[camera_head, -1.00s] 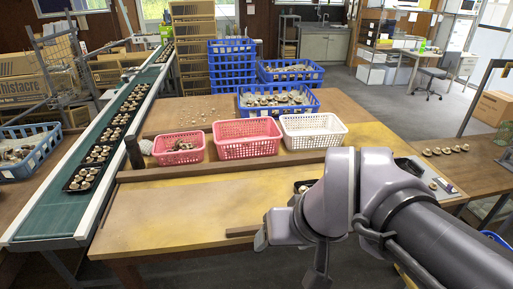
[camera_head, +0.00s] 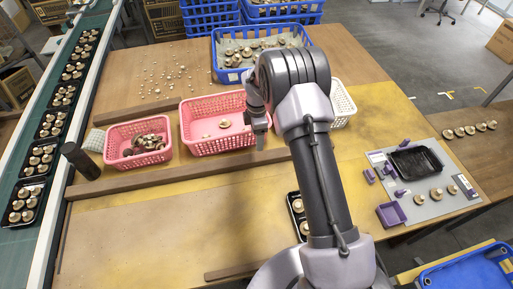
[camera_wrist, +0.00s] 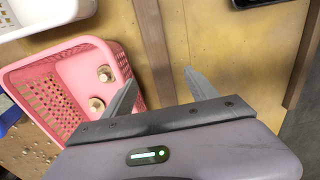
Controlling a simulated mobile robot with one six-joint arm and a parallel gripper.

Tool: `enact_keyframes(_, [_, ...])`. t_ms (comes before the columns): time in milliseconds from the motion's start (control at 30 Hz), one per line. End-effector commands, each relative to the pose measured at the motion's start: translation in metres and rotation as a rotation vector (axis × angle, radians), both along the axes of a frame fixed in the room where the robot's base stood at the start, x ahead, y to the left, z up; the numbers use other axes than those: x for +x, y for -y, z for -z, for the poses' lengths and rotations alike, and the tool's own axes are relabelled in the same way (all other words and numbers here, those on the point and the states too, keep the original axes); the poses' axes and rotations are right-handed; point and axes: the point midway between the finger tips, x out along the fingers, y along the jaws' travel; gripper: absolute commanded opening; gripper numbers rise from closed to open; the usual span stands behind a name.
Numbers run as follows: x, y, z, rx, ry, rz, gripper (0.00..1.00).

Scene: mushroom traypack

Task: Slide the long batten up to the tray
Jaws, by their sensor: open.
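The long batten (camera_head: 180,179) is a brown wooden strip lying across the table in front of the baskets; its right end passes behind my arm. In the wrist view it runs upright past the pink basket (camera_wrist: 152,40). A black tray of mushrooms (camera_head: 293,203) is mostly hidden behind my arm; a dark tray edge shows at the top of the wrist view (camera_wrist: 255,4). My gripper (camera_head: 260,136) is open and empty, above the table by the larger pink basket's right side. Its fingers (camera_wrist: 160,85) point towards the batten, apart from it.
A shorter strip (camera_head: 232,271) lies near the table's front edge. Pink baskets (camera_head: 150,158) (camera_head: 215,148) and a white basket (camera_head: 343,108) stand behind the batten. A dark cylinder (camera_head: 80,160) stands by its left end. A grey mat (camera_head: 425,205) lies right. The front left tabletop is clear.

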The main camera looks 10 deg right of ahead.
Motion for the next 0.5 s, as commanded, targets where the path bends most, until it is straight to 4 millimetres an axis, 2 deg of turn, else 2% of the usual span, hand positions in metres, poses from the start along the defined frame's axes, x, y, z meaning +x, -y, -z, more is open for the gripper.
enact_keyframes(33, [-0.001, 0.000, 0.018, 0.000, -0.002, 0.000, 0.67])
enact_keyframes(200, [-0.001, 0.000, 0.062, 0.000, -0.002, 0.000, 0.67])
enact_keyframes(500, [0.000, 0.000, 0.122, 0.000, 0.000, 0.002, 0.67])
